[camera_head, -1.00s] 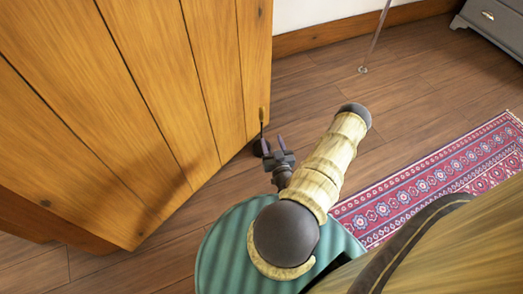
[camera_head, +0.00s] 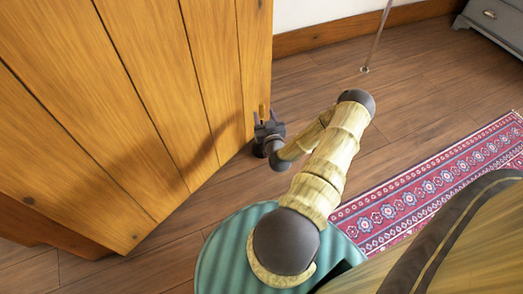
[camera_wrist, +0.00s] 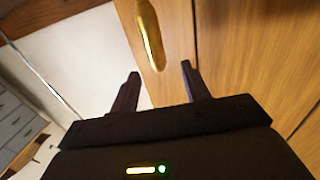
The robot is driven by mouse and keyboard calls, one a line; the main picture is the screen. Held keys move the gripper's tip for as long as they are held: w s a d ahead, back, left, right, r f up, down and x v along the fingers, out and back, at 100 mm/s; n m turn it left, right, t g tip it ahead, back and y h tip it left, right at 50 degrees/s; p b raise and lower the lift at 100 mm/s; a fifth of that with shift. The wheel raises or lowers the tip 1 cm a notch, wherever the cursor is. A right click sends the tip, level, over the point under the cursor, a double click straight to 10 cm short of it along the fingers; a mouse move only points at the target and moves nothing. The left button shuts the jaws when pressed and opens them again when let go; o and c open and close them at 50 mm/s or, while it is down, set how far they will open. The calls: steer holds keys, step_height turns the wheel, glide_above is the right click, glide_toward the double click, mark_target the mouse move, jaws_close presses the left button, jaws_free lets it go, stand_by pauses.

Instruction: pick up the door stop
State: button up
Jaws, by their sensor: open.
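The door stop (camera_head: 262,110) appears in the head view as a small upright brass-coloured grip close to the free edge of the wooden door. Its lower part is hidden behind my gripper (camera_head: 266,117). In the wrist view the brass-coloured grip (camera_wrist: 151,35) is long and rounded, against the door boards. Its near end lies between the two dark fingertips of my gripper (camera_wrist: 160,69), with a gap to each side. My gripper is open and holds nothing. I cannot tell whether a finger touches the door stop.
The plank door (camera_head: 120,110) fills the left, very close to my gripper. A patterned red rug (camera_head: 430,185) lies at the right. A thin pole (camera_head: 376,40) stands on the floor behind, and a grey drawer unit (camera_head: 492,25) is at the far right. Wooden floor (camera_head: 410,110) between is clear.

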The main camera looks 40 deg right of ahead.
mark_target(262, 109)
steer(key=shift+w, duration=0.15)
steer(key=shift+w+d, duration=0.1)
steer(key=shift+w+d+f+b, duration=0.1)
steer(key=shift+w+d+b, duration=0.15)
steer(key=shift+b, duration=0.2)
steer(key=b+x, duration=0.3)
steer(key=x, duration=0.1)
steer(key=shift+w, duration=0.2)
jaws_close()
stand_by(0.5)
